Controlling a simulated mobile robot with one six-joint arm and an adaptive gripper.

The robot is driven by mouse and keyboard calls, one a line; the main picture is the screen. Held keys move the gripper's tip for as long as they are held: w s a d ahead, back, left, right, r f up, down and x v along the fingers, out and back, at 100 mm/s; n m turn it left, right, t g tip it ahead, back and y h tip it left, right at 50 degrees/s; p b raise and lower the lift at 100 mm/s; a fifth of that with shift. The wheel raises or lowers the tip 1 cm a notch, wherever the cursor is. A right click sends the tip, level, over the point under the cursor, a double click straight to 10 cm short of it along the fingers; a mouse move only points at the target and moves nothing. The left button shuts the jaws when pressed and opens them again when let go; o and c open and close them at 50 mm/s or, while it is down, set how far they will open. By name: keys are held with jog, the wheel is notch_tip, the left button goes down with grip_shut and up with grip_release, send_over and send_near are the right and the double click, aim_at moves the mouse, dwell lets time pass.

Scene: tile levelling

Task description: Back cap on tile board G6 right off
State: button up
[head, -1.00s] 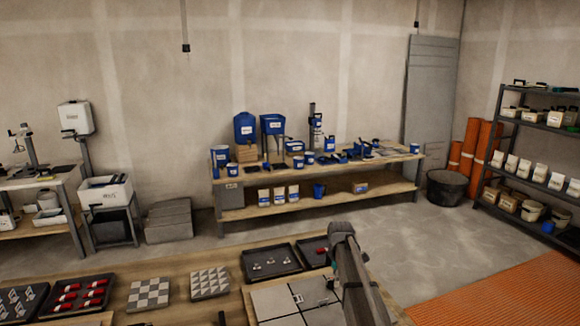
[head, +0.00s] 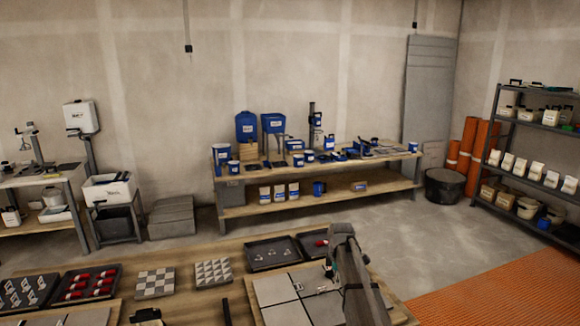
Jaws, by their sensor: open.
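The tile board (head: 281,290) with large grey tiles lies on the near table, partly behind my arm. Small marks show at the tile joints, but I cannot pick out G6 or its cap. My arm reaches over the right part of the board. My gripper (head: 330,275) is low over the tiles, near the joint marks; it is open, but its fingertips are small and largely hidden by the arm. Red caps (head: 88,283) lie in a dark tray at the left, and a few red pieces (head: 320,243) lie in a tray behind the board.
A dark tray (head: 250,264) with small pale pieces stands behind the board. A checkered block (head: 155,283) and a triangle-patterned block (head: 212,273) sit to its left. A dark object (head: 147,315) shows at the front edge. A bench (head: 250,208) stands by the wall.

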jog(key=s+f+m+b, duration=0.3)
jog(key=s+m, duration=1.3)
jog(key=s, duration=1.2)
jog(key=shift+s+d+m, duration=0.15)
jog(key=shift+d+m, duration=0.15)
jog(key=shift+d, duration=0.05)
